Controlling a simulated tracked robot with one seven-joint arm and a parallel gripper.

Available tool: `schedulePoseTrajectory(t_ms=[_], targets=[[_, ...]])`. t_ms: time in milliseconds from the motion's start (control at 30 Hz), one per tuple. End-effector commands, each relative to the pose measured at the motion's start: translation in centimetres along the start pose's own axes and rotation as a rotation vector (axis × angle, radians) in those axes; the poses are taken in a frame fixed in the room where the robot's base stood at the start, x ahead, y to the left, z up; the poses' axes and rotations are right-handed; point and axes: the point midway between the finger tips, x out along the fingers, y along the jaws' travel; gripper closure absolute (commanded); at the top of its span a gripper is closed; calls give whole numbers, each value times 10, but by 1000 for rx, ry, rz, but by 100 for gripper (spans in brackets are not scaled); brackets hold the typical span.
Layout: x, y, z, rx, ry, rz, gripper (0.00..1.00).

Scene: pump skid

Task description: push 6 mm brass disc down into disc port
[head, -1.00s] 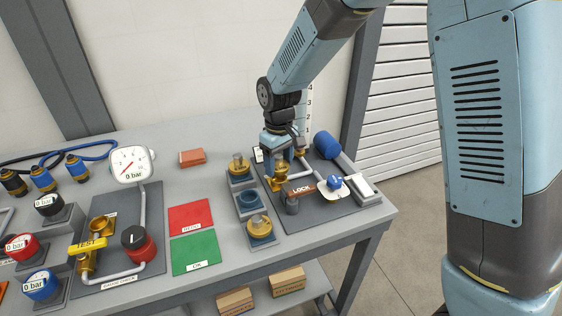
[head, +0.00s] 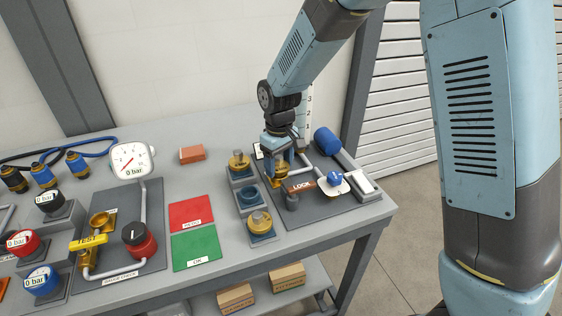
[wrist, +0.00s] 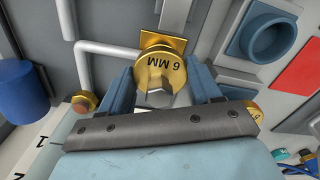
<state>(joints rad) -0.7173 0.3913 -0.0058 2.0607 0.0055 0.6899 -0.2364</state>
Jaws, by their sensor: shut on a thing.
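The brass disc (wrist: 160,70) marked "6 MM" sits between the two blue fingers of my gripper (wrist: 163,88) in the wrist view. My gripper is shut on it. A brass fitting with a square flange (wrist: 163,42) shows right behind the disc and is partly covered by it; I take it to be the disc port. I cannot tell how deep the disc sits. In the head view my gripper (head: 279,174) points down at the brass fitting, which the fingers mostly hide.
Blue holders (head: 248,197) with brass pieces stand to the left. A blue cylinder (head: 327,141) lies behind. Red (head: 191,214) and green (head: 195,247) mats are clear.

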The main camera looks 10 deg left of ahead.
Motion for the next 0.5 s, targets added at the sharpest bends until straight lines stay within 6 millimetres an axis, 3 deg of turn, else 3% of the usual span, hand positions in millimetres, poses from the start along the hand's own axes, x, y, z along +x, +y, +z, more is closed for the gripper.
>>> schedulePoseTrajectory(t_ms=[500], targets=[[9, 0, 0, 0, -1, 0, 74]])
